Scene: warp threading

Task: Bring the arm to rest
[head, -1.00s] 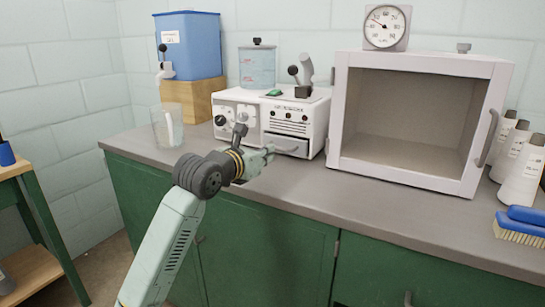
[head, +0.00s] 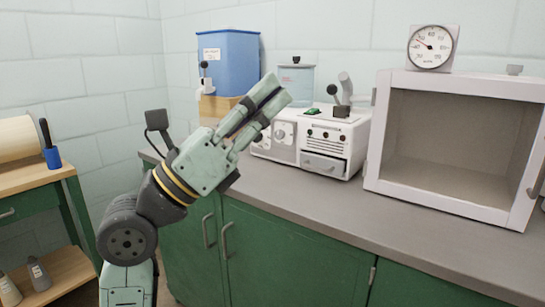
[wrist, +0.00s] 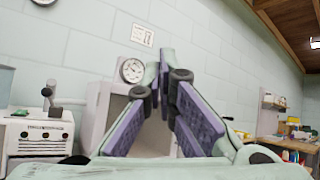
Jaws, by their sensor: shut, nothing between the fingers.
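My gripper (head: 276,92) is raised in front of the counter in the head view, with its pale green fingers pointing up and to the right. Its fingers are shut and empty. In the wrist view the gripper (wrist: 165,68) shows its dark-padded fingers meeting at the tips with nothing between them. The arm is folded up at the left of the head view, and its hand covers part of the counter's left end. The gripper looks clear of the things behind it.
The grey counter (head: 330,205) carries a white machine (head: 322,150), an open-fronted cabinet (head: 520,150) with a dial gauge (head: 431,46) on top, and a blue tank (head: 229,60). A wooden side table (head: 30,174) stands at the left. The counter's front strip is clear.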

